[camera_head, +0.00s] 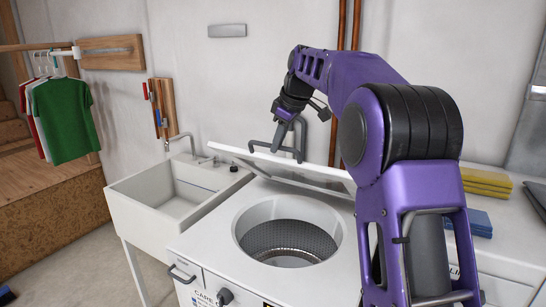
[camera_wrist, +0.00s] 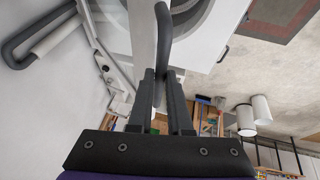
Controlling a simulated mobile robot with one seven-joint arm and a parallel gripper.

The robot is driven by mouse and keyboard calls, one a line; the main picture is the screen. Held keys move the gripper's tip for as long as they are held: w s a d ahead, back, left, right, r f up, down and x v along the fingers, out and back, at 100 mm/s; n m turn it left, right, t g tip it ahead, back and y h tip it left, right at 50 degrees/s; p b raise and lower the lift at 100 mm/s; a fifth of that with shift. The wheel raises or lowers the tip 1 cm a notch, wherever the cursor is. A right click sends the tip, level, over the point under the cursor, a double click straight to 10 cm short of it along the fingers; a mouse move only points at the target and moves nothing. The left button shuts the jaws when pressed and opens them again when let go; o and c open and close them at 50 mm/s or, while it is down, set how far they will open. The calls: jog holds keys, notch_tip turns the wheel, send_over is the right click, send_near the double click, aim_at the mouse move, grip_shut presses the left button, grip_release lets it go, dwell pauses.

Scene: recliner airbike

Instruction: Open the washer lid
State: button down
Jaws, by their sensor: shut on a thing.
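The white washer (camera_head: 198,245) has its round tub (camera_head: 288,241) uncovered in the head view. A grey loop handle (camera_head: 300,142) stands on the lid. My gripper (camera_head: 283,125) is at this handle, and its fingers (camera_wrist: 161,98) look closed on a dark bar (camera_wrist: 163,25) in the wrist view. The exact contact is small in the head view. My purple arm hides the right part of the lid and washer.
A white sink (camera_head: 150,205) with a faucet (camera_head: 180,142) stands left of the washer. Copper pipes (camera_head: 340,110) run up the wall behind the lid. Yellow (camera_head: 487,180) and blue (camera_head: 475,222) folded cloths lie at the right. Shirts (camera_head: 62,118) hang at the far left.

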jog(key=shift+w+d+r, duration=0.25)
jog(key=shift+w+d, duration=0.2)
jog(key=shift+d, duration=0.05)
jog(key=shift+w+d+r, duration=0.25)
jog(key=shift+w+d, duration=0.2)
jog(key=shift+d, duration=0.05)
jog(key=c, duration=0.9)
grip_release()
jog(key=shift+w+d+f, duration=0.1)
jog(key=shift+w+f, duration=0.05)
jog(key=shift+w, duration=0.05)
jog(key=shift+o, duration=0.3)
jog(key=shift+s+a+r, duration=0.1)
jog(key=shift+a+r, duration=0.15)
jog(key=shift+s+r, duration=0.15)
jog(key=shift+r, duration=0.4)
jog(key=v, duration=1.1)
jog(key=shift+d, duration=0.15)
jog(key=shift+c, duration=0.2)
